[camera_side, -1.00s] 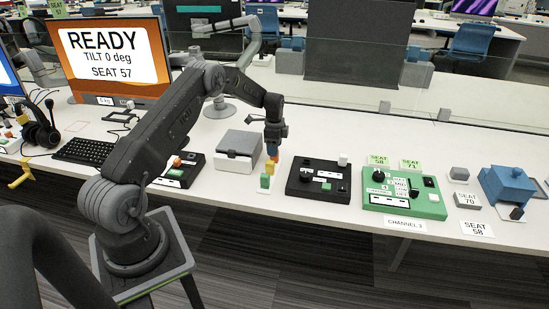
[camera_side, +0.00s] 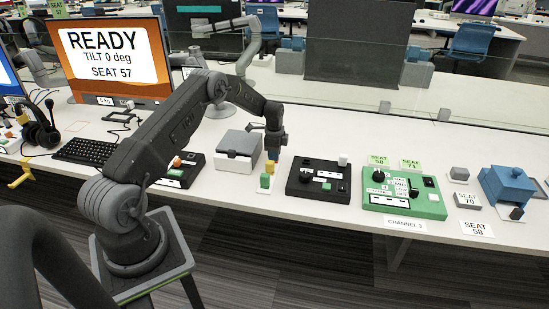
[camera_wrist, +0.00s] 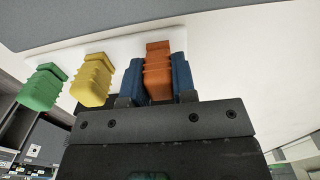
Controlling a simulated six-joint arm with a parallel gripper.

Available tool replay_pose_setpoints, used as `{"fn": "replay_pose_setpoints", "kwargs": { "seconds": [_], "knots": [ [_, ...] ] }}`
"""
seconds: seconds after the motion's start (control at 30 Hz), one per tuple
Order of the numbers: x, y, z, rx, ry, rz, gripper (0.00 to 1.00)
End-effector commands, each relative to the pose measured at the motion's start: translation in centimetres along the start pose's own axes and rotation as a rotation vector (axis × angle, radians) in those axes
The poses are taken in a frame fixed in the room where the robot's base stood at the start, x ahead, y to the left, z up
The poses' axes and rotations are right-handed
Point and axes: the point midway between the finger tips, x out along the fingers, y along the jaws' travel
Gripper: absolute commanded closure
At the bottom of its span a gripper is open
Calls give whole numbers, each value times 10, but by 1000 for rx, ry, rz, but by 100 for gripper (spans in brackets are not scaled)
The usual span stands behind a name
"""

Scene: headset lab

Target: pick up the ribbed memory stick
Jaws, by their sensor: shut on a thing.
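An orange ribbed stick (camera_wrist: 158,78) sits between the two blue fingers of my gripper (camera_wrist: 158,84) in the wrist view, with a finger touching each side. My gripper is shut on it. In the side view my gripper (camera_side: 273,152) is just above the yellow and green sticks, and the orange stick is hidden there. A yellow ribbed stick (camera_wrist: 92,82) and a green ribbed stick (camera_wrist: 42,88) stand to the left in the wrist view. The yellow one (camera_side: 270,166) and the green one (camera_side: 265,181) also show at the table's front edge. I cannot tell whether the orange stick is clear of its white base.
A grey-lidded box (camera_side: 238,145) stands just behind and left of the sticks. A black control box (camera_side: 318,182) is close on the right, and a green one (camera_side: 400,195) is farther right. Another black box (camera_side: 182,172) lies to the left. The white table behind is mostly clear.

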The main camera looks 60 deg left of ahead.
Motion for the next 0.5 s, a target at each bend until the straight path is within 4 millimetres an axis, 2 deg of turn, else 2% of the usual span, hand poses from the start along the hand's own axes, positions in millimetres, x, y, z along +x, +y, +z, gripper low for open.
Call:
{"fn": "replay_pose_setpoints", "kwargs": {
  "seconds": [0.33,0.5],
  "knots": [
    [-2,0,0,0,0,-1,98],
    [-15,0,0,0,1,-1,98]
  ]
}}
